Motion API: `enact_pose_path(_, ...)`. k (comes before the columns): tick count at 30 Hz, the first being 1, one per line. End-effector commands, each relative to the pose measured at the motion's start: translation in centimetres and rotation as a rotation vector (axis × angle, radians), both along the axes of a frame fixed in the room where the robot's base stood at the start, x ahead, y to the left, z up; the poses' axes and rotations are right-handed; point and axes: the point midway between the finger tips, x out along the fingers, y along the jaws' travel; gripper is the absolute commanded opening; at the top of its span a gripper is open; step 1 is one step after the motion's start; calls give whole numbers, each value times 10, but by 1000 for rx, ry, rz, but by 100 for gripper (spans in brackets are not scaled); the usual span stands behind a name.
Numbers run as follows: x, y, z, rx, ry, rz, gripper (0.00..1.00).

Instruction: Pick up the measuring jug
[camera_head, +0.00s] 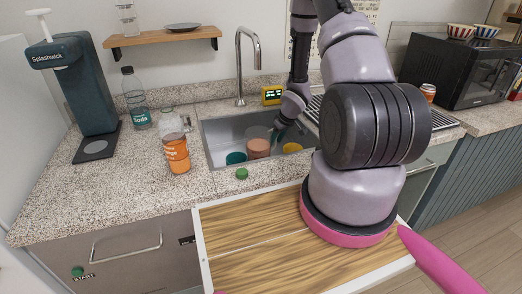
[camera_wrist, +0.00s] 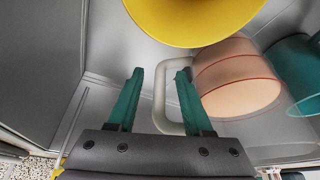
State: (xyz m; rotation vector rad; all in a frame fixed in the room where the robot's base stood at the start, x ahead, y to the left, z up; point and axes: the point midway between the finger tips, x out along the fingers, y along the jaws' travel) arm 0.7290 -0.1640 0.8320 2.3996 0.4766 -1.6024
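The measuring jug (camera_head: 258,147) stands in the sink; it looks clear with pinkish contents. In the wrist view its pink body (camera_wrist: 235,80) has red lines around it, and a pale loop handle (camera_wrist: 160,100) points toward my gripper. My gripper (camera_head: 290,130) reaches down into the sink at the jug's right. In the wrist view my gripper (camera_wrist: 159,72) has its two teal fingers apart. The handle's outer bar shows between them, and the right finger overlaps the handle's opening. I cannot tell whether either finger touches it.
The sink (camera_head: 222,130) also holds a teal cup (camera_head: 236,158) left of the jug and a yellow bowl (camera_head: 292,148) at the right. A faucet (camera_head: 240,70) rises behind. An orange-labelled jar (camera_head: 177,155) and soda bottle (camera_head: 136,100) stand left. An open wooden-bottomed drawer (camera_head: 250,262) juts out in front.

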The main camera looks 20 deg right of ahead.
Motion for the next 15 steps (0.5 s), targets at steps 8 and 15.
enact_pose_path(8, 0, 0, 0, 0, 0, 0, 0)
enact_pose_path(15, 0, 0, 0, 0, 1, 0, 0)
